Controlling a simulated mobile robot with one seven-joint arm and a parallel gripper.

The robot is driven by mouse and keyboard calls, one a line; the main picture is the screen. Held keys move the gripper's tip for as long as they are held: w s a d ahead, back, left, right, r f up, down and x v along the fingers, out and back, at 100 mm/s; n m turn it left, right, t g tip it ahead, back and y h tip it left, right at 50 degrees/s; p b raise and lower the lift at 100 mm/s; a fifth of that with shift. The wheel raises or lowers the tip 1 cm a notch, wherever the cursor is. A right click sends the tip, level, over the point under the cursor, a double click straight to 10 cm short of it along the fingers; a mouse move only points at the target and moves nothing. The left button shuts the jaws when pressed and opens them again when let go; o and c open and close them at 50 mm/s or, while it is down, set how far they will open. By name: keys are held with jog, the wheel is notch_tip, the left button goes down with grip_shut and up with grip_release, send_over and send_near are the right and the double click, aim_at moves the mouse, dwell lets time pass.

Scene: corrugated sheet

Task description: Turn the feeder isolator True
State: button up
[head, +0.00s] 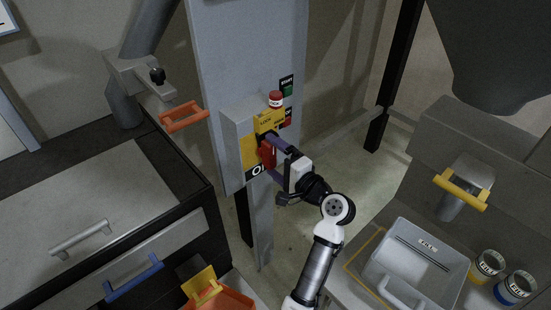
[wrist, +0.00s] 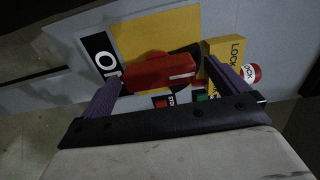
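The feeder isolator is a grey box (head: 232,135) on a pale column, with a yellow plate (wrist: 150,32) and a red handle (head: 266,155). The red handle (wrist: 158,70) lies across the wrist view, nearly level. A black label with white letters, partly hidden, reads "O" (wrist: 103,56). My gripper (head: 268,158) is at the box front, its purple fingers spread wide. In the wrist view my gripper (wrist: 165,85) has one finger off each end of the handle. Whether either finger touches it I cannot tell.
A yellow "LOCK" block (wrist: 225,52) sits close beside the right finger. A dark-edged cabinet (head: 100,200) stands left; a grey bin (head: 415,265) and tins (head: 487,265) are at right.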

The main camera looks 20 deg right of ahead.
jog(key=shift+s, duration=0.1)
jog(key=shift+s+d+f, duration=0.1)
jog(key=shift+s+d, duration=0.05)
jog(key=shift+s, duration=0.1)
jog(key=b+v, duration=0.3)
jog(key=v, duration=1)
jog(key=shift+b, duration=0.4)
jog(key=shift+s, duration=0.1)
